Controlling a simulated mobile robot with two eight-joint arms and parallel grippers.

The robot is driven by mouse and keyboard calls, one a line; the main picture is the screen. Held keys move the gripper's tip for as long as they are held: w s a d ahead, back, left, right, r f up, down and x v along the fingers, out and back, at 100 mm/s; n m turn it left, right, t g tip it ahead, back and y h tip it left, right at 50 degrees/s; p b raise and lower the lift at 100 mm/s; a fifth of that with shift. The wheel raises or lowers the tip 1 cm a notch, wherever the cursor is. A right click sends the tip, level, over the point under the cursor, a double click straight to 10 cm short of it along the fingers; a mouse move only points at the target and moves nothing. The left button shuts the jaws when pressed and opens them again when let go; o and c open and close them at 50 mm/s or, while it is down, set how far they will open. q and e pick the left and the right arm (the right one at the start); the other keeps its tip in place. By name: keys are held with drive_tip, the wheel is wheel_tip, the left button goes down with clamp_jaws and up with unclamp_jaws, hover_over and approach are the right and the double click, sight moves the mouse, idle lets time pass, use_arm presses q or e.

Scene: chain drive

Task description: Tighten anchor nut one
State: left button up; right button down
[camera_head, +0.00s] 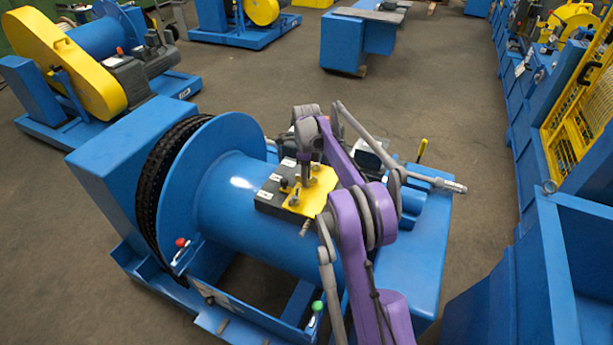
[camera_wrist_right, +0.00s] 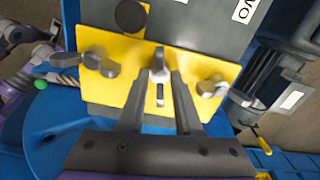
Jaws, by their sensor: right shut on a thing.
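A yellow plate (camera_head: 312,192) sits on the dark grey block (camera_head: 272,200) on top of the blue drum. It also shows in the wrist view (camera_wrist_right: 122,55), with a left wing nut (camera_wrist_right: 97,62), a middle wing nut (camera_wrist_right: 160,66) and a right wing nut (camera_wrist_right: 213,87). My right gripper (camera_head: 304,182) points down at the plate. In the wrist view its fingertips (camera_wrist_right: 160,76) are close together on the middle wing nut, shut on it. No label tells which nut is number one.
The blue drum (camera_head: 240,185) carries a black chain (camera_head: 163,185) on its left rim. A red-knobbed lever (camera_head: 180,243) and a green-knobbed lever (camera_head: 317,306) stand at the front. A blue bin (camera_head: 580,225) is at right. Open floor (camera_head: 270,90) lies behind.

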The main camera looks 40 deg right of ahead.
drive_tip(key=shift+m, duration=0.5)
idle(1.2)
drive_tip(key=c, duration=0.9)
unclamp_jaws()
wheel_tip(320, 180, up, 11)
drive_tip(key=shift+f+p, duration=0.1)
drive_tip(key=shift+p, duration=0.3)
